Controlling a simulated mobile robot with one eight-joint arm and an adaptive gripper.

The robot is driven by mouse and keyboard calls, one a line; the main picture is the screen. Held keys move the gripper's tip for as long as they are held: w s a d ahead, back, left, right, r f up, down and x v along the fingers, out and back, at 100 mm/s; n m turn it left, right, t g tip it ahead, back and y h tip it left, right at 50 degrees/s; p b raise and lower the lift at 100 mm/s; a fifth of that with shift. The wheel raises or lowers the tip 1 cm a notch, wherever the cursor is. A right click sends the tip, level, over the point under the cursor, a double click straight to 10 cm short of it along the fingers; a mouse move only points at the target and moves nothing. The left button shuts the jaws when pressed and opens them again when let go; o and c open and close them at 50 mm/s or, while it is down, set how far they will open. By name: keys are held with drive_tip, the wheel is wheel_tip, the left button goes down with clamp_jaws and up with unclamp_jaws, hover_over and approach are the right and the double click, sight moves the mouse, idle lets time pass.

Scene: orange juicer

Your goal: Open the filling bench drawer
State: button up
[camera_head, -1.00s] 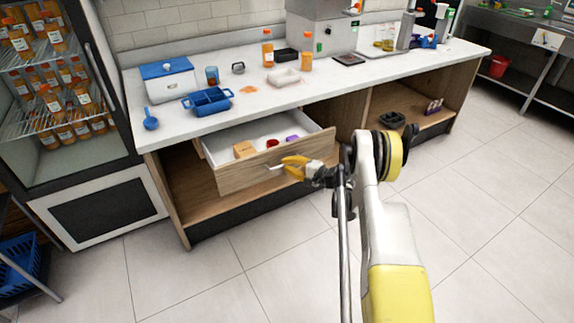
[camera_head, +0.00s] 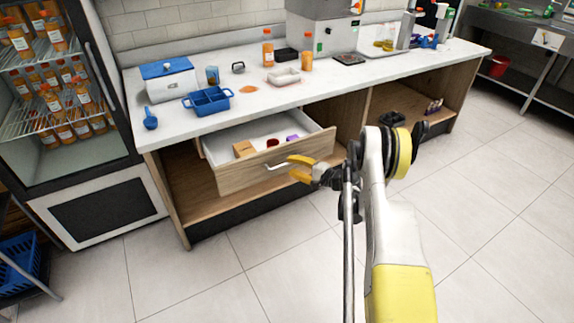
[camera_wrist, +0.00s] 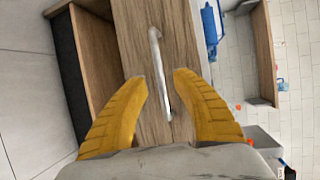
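The filling bench drawer (camera_head: 238,177) is pulled out of the wooden bench under the white counter. Its inside shows a tan box (camera_head: 244,149), a red round item (camera_head: 273,143) and a purple item (camera_head: 292,138). A pale bar handle (camera_head: 278,165) is on its front; it also shows in the wrist view (camera_wrist: 155,65). My gripper (camera_head: 291,168) has yellow fingers and is just right of the handle, off the drawer front. In the wrist view my gripper (camera_wrist: 160,75) is open, its fingers apart on either side of the handle's line, not closed on it.
The counter (camera_head: 165,127) holds a blue divided tray (camera_head: 207,101), a white box with a blue lid (camera_head: 168,79) and orange bottles. A glass-door fridge (camera_head: 100,155) stands at left. The tiled floor (camera_head: 240,270) before the bench is clear.

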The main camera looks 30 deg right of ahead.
drive_tip(key=v, duration=0.9)
drive_tip(key=shift+s, duration=0.1)
drive_tip(key=w+a+r+n+g, duration=0.3)
drive_tip(key=a+r, duration=0.5)
drive_tip(key=r, duration=0.3)
drive_tip(key=s+a+r+n+g+h, duration=0.25)
drive_tip(key=s+a+r, duration=0.35)
drive_tip(key=a+r, duration=0.4)
drive_tip(key=s+a+r+n+g+h, duration=0.1)
drive_tip(key=s+a+r+n, duration=0.1)
drive_tip(key=s+a+r, duration=0.3)
drive_tip(key=s+a+r+n+g+h, duration=0.1)
drive_tip(key=s+a+n, duration=0.1)
drive_tip(key=s, duration=0.5)
drive_tip(key=s+a+n+h, duration=0.1)
drive_tip(key=s+n, duration=0.3)
drive_tip(key=s, duration=1.1)
drive_tip(key=shift+a+f+h, duration=0.3)
drive_tip(key=shift+a+h, duration=0.1)
drive_tip(key=shift+h, duration=0.15)
